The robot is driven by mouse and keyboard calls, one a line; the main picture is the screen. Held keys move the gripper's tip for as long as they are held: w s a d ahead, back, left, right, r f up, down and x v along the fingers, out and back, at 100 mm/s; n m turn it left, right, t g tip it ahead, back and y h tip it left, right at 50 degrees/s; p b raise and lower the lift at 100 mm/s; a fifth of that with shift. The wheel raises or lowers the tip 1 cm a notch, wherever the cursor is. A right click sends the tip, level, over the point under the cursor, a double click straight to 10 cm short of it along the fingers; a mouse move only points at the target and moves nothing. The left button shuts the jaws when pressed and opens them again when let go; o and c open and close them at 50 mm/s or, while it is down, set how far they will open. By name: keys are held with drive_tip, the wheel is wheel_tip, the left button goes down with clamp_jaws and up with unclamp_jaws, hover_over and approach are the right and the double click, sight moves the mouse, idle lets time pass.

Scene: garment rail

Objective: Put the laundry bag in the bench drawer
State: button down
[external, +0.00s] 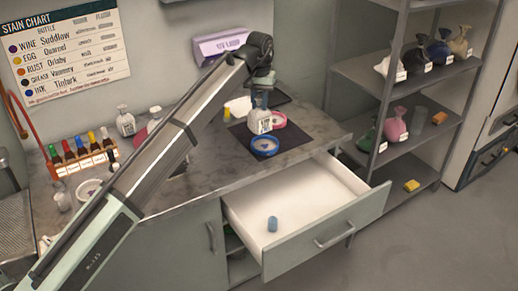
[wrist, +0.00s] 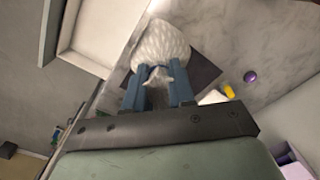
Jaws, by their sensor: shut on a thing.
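The laundry bag (external: 259,122) is white with a tied neck and a small label. It hangs below my gripper (external: 262,97) over the counter, near the dark mat. In the wrist view the bag (wrist: 163,42) has its neck between the two blue fingers of my gripper (wrist: 158,90), which is shut on it. Whether its bottom touches anything below cannot be told. The bench drawer (external: 345,237) is pulled open to the right of and below the bag.
A bottle rack (external: 82,160) and white bottle (external: 125,122) stand at the left. A shelf unit (external: 410,145) at the right holds several coloured bags. The counter above the drawer is mostly clear.

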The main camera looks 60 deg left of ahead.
drive_tip(key=w+d, duration=0.3)
drive_tip(key=d, duration=0.7)
drive_tip(key=w+d, duration=0.2)
drive_tip(key=d, duration=0.8)
wheel_tip(320, 180, down, 37)
drive_tip(key=shift+d, duration=0.25)
drive_tip(key=shift+f, duration=0.1)
drive_tip(key=c, duration=1)
unclamp_jaws()
drive_tip(key=shift+o, duration=0.2)
wheel_tip(320, 180, up, 12)
